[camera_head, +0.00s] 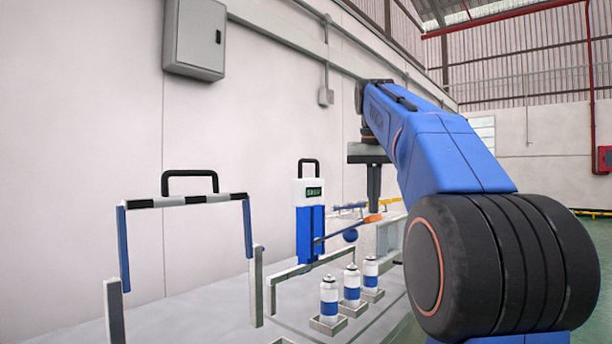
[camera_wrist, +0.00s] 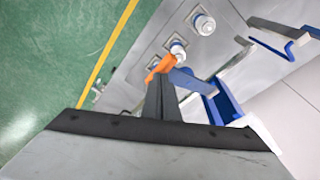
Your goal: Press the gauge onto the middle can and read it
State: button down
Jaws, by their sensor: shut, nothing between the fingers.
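The gauge (camera_head: 306,193) is a white box with a small dark display and a black top handle, on a blue stand; its green digits are too small to read. A blue lever (camera_head: 334,234) with a blue ball and an orange end (camera_head: 374,218) reaches right from it. The middle can (camera_head: 351,283), white with a blue band, stands upright in a square holder between two similar cans. My gripper (camera_head: 373,208) points down, shut and empty, at the lever's orange end. In the wrist view the fingertips (camera_wrist: 160,80) overlap the orange end (camera_wrist: 160,66); contact is unclear.
The other cans (camera_head: 329,299) (camera_head: 370,272) stand in front of and behind the middle one. A striped bar with a black handle (camera_head: 187,201) stands on blue posts at left. The wall is behind the bench. Green floor (camera_wrist: 50,60) lies beside the bench.

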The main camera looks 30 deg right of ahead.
jog(key=shift+f, duration=0.25)
notch_tip(320, 180, down, 9)
jog(key=s, duration=0.2)
jog(key=shift+d+r, duration=0.15)
jog(key=shift+d, duration=0.15)
dwell(1.5)
dwell(0.5)
jog(key=r, duration=0.4)
jog(key=w+r, duration=0.1)
jog(key=r, duration=0.4)
jog(key=w+r, duration=0.1)
jog(key=r, duration=0.4)
jog(key=shift+a+r, duration=0.15)
jog(key=shift+a, duration=0.15)
